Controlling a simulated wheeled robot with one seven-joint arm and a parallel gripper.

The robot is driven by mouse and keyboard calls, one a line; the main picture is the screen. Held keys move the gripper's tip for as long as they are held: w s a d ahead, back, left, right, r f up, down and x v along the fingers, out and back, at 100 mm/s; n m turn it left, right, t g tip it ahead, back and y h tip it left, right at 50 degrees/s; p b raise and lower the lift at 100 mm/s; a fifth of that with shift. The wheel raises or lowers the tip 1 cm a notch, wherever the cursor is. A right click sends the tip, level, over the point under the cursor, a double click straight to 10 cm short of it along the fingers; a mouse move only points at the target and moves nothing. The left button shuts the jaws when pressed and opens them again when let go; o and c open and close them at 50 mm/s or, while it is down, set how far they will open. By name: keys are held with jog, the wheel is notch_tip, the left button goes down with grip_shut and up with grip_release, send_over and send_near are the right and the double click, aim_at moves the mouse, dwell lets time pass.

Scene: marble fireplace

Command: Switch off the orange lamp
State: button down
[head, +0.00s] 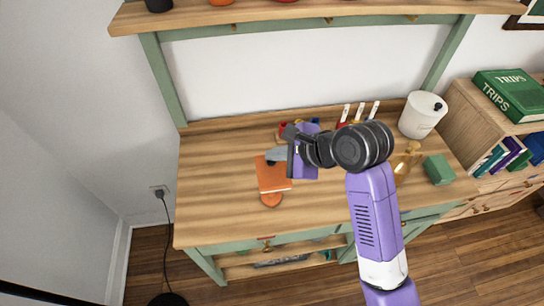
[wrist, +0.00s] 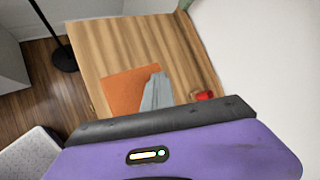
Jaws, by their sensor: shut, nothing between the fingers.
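The orange lamp (head: 273,176) appears to be the flat orange square piece on the left part of the wooden tabletop, with an orange rounded part at its near edge. The orange square (wrist: 125,84) also shows in the wrist view, partly covered by my gripper. My gripper (head: 272,154) is shut and empty, its grey fingers reaching left over the lamp's far edge. In the wrist view the fingers (wrist: 156,93) overlap the orange square's right side. A small dark spot lies just below the fingertips in the head view. I cannot tell whether they touch the lamp, or whether it is lit.
A white canister (head: 421,117), a green block (head: 439,169) and a gold object (head: 404,163) stand to the right. Several items with white tops (head: 360,112) and a red thing (wrist: 203,95) are behind my gripper. The tabletop (head: 215,175) is clear at left. A shelf (head: 360,8) hangs above.

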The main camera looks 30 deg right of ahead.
aim_at(275, 163)
jog(key=shift+r+p, duration=0.15)
jog(key=shift+p, duration=0.3)
jog(key=shift+r+p, duration=0.25)
jog(key=shift+p, duration=0.35)
notch_tip(275, 163, up, 5)
jog(key=p, duration=0.6)
jog(key=shift+f, duration=0.2)
jog(key=shift+r+p, duration=0.55)
jog(key=shift+r, duration=0.2)
